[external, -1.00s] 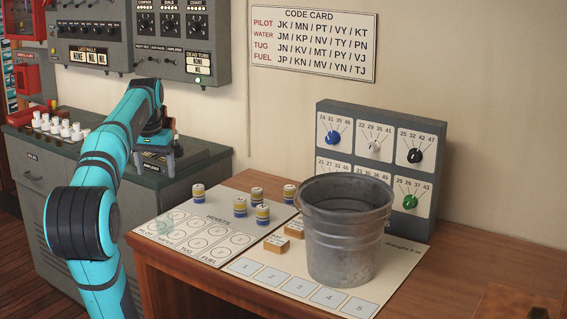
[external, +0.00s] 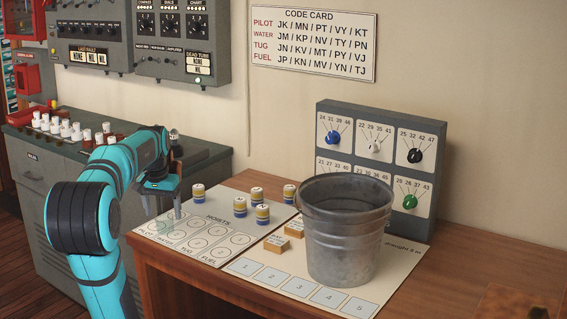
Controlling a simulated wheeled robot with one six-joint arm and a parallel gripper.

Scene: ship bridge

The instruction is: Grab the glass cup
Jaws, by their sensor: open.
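The glass cup (external: 165,228) is a faint, greenish, see-through shape at the left end of the hoists sheet on the wooden desk. Its outline is hard to make out. My gripper (external: 163,209) points down with its two fingers apart. In the picture it is right over the cup, with the fingertips near the cup's upper part. I cannot tell whether the fingers are around the cup or still above it, or whether they touch it.
Several yellow-banded cylinders (external: 257,194) stand behind and right of the cup. Two small wooden blocks (external: 276,243) lie farther right. A large metal bucket (external: 345,240) stands before a grey dial panel (external: 418,140). A grey cabinet (external: 50,195) is behind my arm.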

